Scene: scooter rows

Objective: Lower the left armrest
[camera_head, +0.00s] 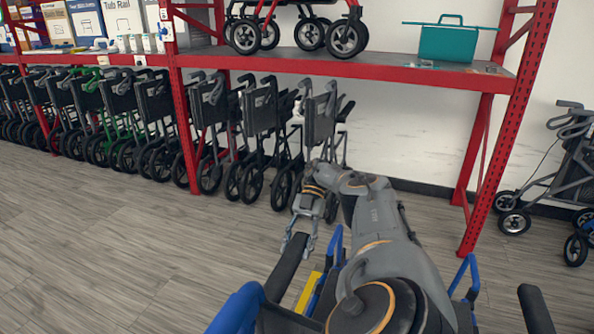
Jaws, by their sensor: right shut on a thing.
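A blue-framed chair or walker (237,308) stands at the bottom of the view, right in front of me. Its black padded armrest (286,268) on the left side of the picture slants up and away. My right gripper (298,238) is at the far end of this armrest and shut on it, with the fingers at the pad's tip. My right arm covers much of the seat and frame. The other black armrest (537,310) shows at the lower right, apart from my arm. My left gripper is not in view.
A red-framed shelf (385,70) stands behind, with folded black walkers (262,120) in a row under it. A teal bag (446,42) sits on the shelf. A grey walker (570,165) stands at the right. The wooden floor at left (110,240) is clear.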

